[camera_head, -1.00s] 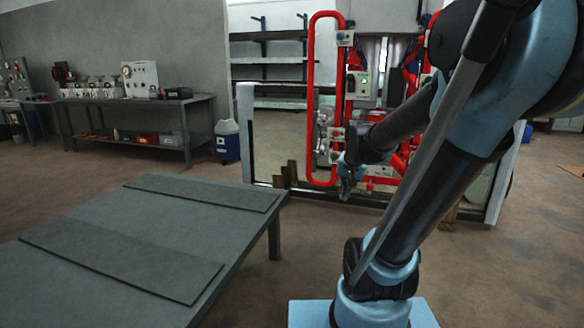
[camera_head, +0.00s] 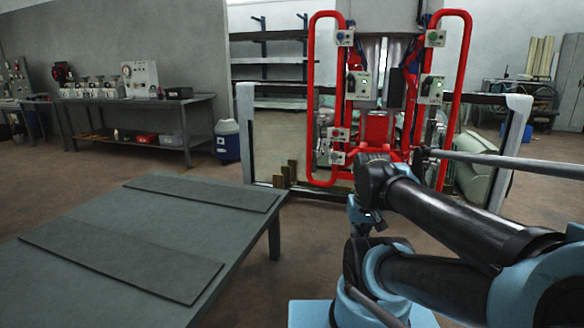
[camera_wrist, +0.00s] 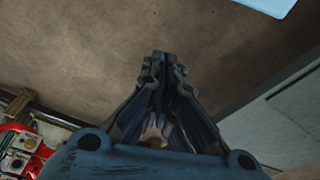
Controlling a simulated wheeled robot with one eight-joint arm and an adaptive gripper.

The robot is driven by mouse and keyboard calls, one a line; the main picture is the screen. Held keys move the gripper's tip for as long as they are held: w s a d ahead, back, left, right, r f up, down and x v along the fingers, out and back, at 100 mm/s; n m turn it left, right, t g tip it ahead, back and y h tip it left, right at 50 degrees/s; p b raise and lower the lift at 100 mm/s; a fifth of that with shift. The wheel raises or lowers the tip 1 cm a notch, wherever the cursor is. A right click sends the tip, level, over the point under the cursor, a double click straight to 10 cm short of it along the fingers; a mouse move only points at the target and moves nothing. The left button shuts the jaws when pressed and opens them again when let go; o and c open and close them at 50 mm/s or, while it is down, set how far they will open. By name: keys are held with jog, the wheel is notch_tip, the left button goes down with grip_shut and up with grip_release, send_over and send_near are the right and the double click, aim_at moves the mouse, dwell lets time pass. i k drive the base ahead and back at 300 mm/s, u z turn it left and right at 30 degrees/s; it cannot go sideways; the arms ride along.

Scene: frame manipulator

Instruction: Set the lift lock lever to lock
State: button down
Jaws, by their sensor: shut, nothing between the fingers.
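The red frame manipulator (camera_head: 312,100) stands upright beyond my arm in the head view, with control boxes on its two tall loop handles. I cannot pick out the lift lock lever for sure. My gripper (camera_wrist: 162,62) is shut and empty in the wrist view, pointing at the brown floor. In the head view it hangs low in front of the manipulator, apart from it, and is partly hidden by my arm.
A low grey table (camera_head: 100,215) with flat dark panels fills the left. A white-posted frame (camera_head: 247,130) surrounds the manipulator's lower part. Open floor lies between table and manipulator.

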aim_at(429, 80)
jog(key=k, duration=1.3)
jog(key=z, duration=0.45)
jog(key=i, duration=1.6)
jog(key=z, duration=0.15)
